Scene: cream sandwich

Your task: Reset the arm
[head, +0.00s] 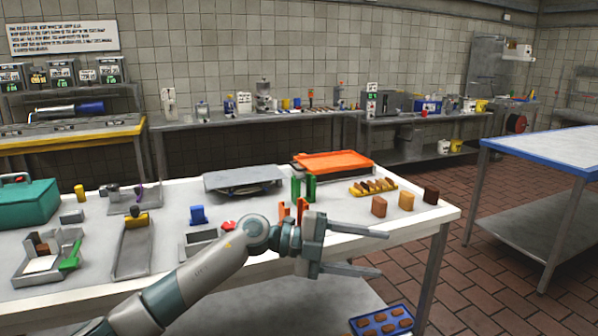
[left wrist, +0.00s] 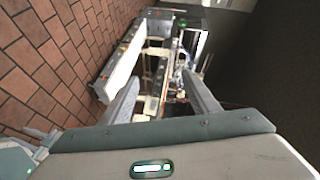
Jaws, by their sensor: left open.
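My left gripper (head: 368,250) reaches in from the lower left in the head view. It is open and empty, its two fingers spread apart and pointing right. It hangs in front of the white table's (head: 440,208) near right part, over the table edge as seen from the head. In the left wrist view the two fingers (left wrist: 163,100) show wide apart with nothing between them. Beyond them that view shows the tiled floor and a table, tilted. My right gripper is not in view.
The table holds an orange tray (head: 333,164), a grey metal box (head: 243,179), green blocks (head: 303,189), brown blocks (head: 379,206), a teal case (head: 24,203) and a grey tray (head: 132,250). A blue tray (head: 382,321) is lower down. A blue-edged table (head: 560,143) stands at right.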

